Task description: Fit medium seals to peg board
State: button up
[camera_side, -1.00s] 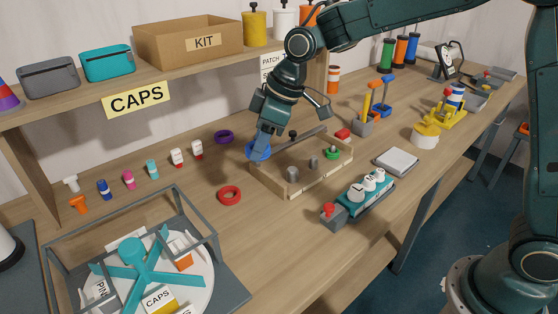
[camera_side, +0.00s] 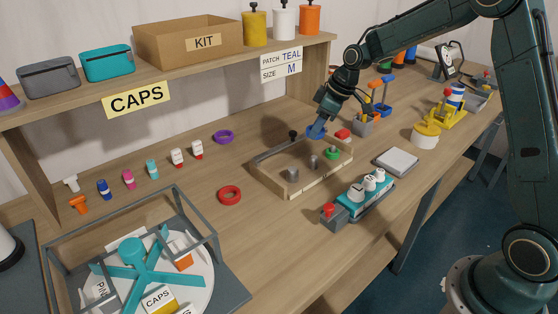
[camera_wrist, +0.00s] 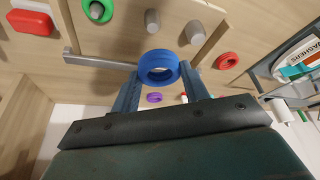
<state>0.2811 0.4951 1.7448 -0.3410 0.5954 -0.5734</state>
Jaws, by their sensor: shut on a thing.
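My gripper (camera_side: 319,126) is shut on a blue ring seal (camera_side: 315,133) and holds it above the back right of the wooden peg board (camera_side: 264,183). In the wrist view the blue seal (camera_wrist: 143,66) sits between the two fingers of my gripper (camera_wrist: 160,78). The board carries bare grey pegs (camera_side: 292,174) (camera_side: 313,161). A green seal (camera_side: 333,154) is around a peg at the board's right. A red seal (camera_side: 229,196) and a purple seal (camera_side: 223,137) lie on the bench left of the board. The gap between blue seal and board is unclear.
A grey bar (camera_side: 272,151) with a dark knob lies at the board's back. A red block (camera_side: 342,133) sits behind its right corner. A teal device (camera_side: 366,194) stands in front. A sign (camera_side: 281,66) reads patch teal, size M. Bench left of the board is mostly clear.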

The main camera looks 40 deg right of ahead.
jog(key=shift+d+f, duration=0.1)
jog(key=shift+d, duration=0.1)
jog(key=shift+f, duration=0.2)
send_over(316, 157)
jog(key=shift+s+f, duration=0.1)
jog(key=shift+f, duration=2.55)
jog(key=shift+f, duration=2.55)
dwell(0.5)
jog(key=o, duration=1)
jog(key=shift+o, duration=0.2)
jog(key=shift+r, duration=0.1)
jog(key=v, duration=1.3)
jog(key=shift+r, duration=0.3)
